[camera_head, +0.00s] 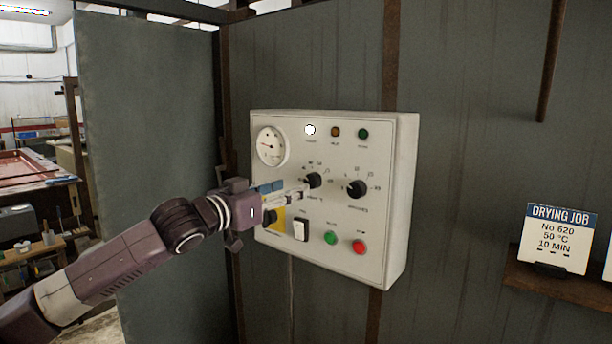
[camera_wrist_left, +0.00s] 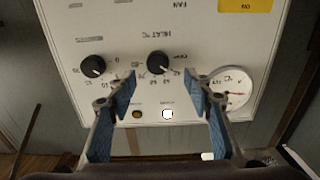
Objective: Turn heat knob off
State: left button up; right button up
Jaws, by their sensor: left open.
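The heat knob (camera_head: 313,180) is a round black dial on the white control panel (camera_head: 395,195). It also shows in the left wrist view (camera_wrist_left: 158,62), under the label HEAT °C, where its pale mark points toward the lower right, at the number scale rather than the word at the upper right. My left gripper (camera_head: 293,192) reaches in from the left, close in front of the panel. Its blue-padded fingers are open and empty. In the left wrist view the fingers (camera_wrist_left: 160,84) stand either side of the heat knob, with clear gaps and no visible contact. My right gripper is not in view.
A second black knob (camera_head: 357,188) sits right of the heat knob. The gauge (camera_head: 271,146), a lit white lamp (camera_head: 310,130), white switch (camera_head: 300,229), green button (camera_head: 330,238) and red button (camera_head: 359,247) are nearby. A drying job sign (camera_head: 556,240) stands at right.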

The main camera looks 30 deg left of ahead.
aim_at(310, 183)
pick_arm(q)
jog(key=w+p, duration=0.1)
jog(key=w, duration=0.1)
jog(key=w+p, duration=0.1)
jog(key=w, duration=0.1)
jog(key=w+p, duration=0.2)
jog(key=shift+d, duration=0.4)
jog(key=shift+w+d, duration=0.1)
jog(key=shift+w, duration=0.3)
jog(key=shift+f, duration=0.1)
jog(key=c, duration=1.2)
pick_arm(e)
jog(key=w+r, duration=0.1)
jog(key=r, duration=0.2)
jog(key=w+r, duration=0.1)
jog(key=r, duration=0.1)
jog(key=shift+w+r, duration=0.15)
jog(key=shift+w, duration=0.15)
